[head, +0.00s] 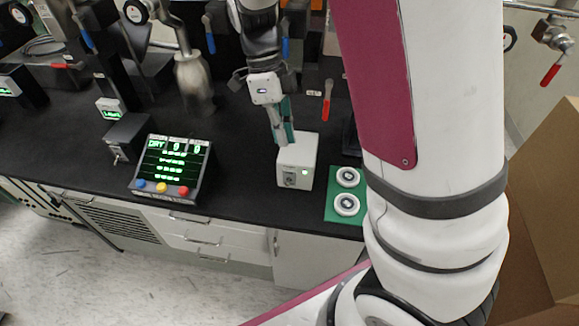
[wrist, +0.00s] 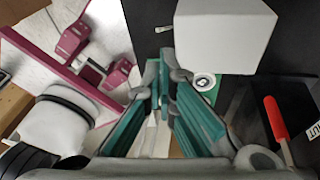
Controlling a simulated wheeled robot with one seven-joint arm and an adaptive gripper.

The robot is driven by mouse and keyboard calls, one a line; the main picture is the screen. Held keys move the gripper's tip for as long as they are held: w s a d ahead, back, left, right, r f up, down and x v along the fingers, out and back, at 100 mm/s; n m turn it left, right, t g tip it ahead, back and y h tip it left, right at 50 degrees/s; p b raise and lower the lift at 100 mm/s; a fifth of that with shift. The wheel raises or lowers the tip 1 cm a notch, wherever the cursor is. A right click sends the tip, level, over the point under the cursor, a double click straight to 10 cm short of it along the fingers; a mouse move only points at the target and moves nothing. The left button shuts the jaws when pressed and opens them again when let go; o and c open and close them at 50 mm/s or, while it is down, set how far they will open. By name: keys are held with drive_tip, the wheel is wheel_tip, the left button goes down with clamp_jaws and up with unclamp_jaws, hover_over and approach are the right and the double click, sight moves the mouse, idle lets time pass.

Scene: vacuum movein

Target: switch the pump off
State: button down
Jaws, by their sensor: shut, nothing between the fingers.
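A white box (head: 297,162) with a lit green lamp and a small switch on its front stands near the bench's front edge. It is likely the pump's switch box, though I cannot read its label. In the wrist view the white box (wrist: 222,36) is at the top right, with its switch face out of sight. My gripper (head: 290,142) has teal fingers, points down and is at the box's upper left in the head view. In the wrist view my gripper (wrist: 160,75) is shut and empty, beside the box. I cannot tell whether it touches the box.
A green mat (head: 331,211) with two white round pieces lies right of the box. A display unit (head: 172,168) with lit green text and blue, yellow and red buttons stands to the left. Red-handled valves (head: 327,101) are behind. Black bench top (head: 240,185) is free between display and box.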

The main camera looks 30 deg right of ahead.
sight(288, 182)
drive_tip(key=x, duration=1)
idle(0.5)
